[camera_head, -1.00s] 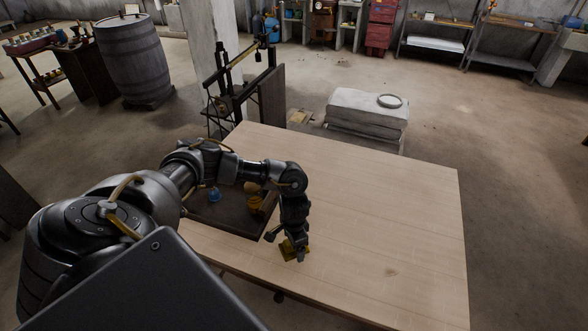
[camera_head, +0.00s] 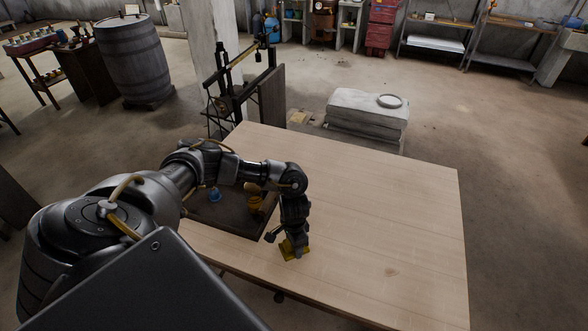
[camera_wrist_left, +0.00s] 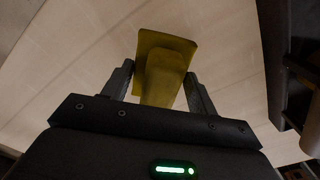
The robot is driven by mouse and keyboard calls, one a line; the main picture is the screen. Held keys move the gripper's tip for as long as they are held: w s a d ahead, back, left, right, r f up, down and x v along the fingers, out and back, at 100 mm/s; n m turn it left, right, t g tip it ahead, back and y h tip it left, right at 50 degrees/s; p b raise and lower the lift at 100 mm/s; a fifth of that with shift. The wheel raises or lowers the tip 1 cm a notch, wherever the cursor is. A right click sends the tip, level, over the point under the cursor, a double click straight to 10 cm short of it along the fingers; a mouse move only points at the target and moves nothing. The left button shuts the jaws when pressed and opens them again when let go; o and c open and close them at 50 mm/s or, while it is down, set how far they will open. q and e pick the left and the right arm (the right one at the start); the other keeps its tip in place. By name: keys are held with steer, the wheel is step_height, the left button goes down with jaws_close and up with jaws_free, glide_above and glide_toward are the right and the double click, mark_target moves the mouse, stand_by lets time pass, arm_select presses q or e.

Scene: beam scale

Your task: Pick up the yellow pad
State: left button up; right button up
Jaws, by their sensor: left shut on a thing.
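The yellow pad (camera_head: 294,250) is at the tip of my left gripper (camera_head: 294,240), over the wooden table near its front edge. In the left wrist view the yellow pad (camera_wrist_left: 166,50) has a flat plate and a raised block. The fingers of my left gripper (camera_wrist_left: 161,85) stand on both sides of the block, shut on it. I cannot tell whether the pad still touches the table. My right gripper is in neither view.
A dark tray (camera_head: 232,226) with a blue weight (camera_head: 214,195) and yellowish weights (camera_head: 255,203) lies left of the gripper, partly behind my arm. The wooden table (camera_head: 390,220) is bare to the right. A beam scale (camera_head: 235,85) stands behind the table.

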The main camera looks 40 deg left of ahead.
arm_select(q)
steer(key=shift+r, duration=0.4)
steer(key=r, duration=0.2)
steer(key=shift+d+r, duration=0.25)
steer(key=shift+r, duration=0.1)
steer(key=s+d+r+p, duration=0.3)
steer(key=s+d+r, duration=0.5)
steer(key=d, duration=0.3)
steer(key=shift+r, duration=0.65)
